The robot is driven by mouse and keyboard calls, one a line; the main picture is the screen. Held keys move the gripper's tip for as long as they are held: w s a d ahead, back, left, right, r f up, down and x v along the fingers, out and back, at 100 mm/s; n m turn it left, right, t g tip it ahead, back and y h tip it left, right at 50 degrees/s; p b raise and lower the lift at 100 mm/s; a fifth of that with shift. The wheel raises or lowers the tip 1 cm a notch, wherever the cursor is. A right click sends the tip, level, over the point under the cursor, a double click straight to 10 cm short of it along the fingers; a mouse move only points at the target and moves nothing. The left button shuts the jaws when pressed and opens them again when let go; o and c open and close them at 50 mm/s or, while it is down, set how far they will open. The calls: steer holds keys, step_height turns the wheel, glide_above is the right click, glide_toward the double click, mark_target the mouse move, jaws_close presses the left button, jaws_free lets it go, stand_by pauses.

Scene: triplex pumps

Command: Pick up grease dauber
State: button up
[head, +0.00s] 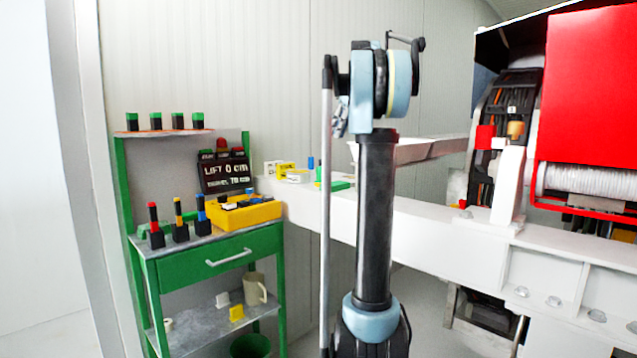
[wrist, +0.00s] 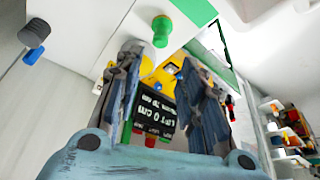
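I cannot tell for certain which item is the grease dauber. Three small upright tools with red (head: 153,225), yellow (head: 179,219) and blue (head: 201,215) tops stand in black holders on the green cart. On the white beam stand a small blue upright piece (head: 311,163) and a green one at its right. In the wrist view a green cylinder (wrist: 161,31) shows beyond the fingers, and a dark disc with a blue tip (wrist: 34,36) is at the upper left. My gripper (wrist: 165,92) is open with nothing held between its fingers; in the head view its fingers are not clearly visible.
The green cart (head: 211,256) carries a yellow tray (head: 250,215), a black display (head: 225,175) and a beige mug (head: 255,288) below. Green-topped black items line its upper shelf (head: 165,134). The white beam (head: 430,225) runs right toward red machinery (head: 590,85).

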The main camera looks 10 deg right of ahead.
steer(key=shift+o, duration=0.4)
steer(key=shift+a+f, duration=0.1)
steer(key=shift+a, duration=0.15)
glide_above(319, 176)
steer(key=d, duration=0.2)
step_height(319, 176, down, 10)
steer(key=shift+f, duration=0.25)
steer(key=shift+x, duration=2.95)
steer(key=shift+w+d, duration=0.1)
steer(key=shift+d, duration=0.05)
jaws_close()
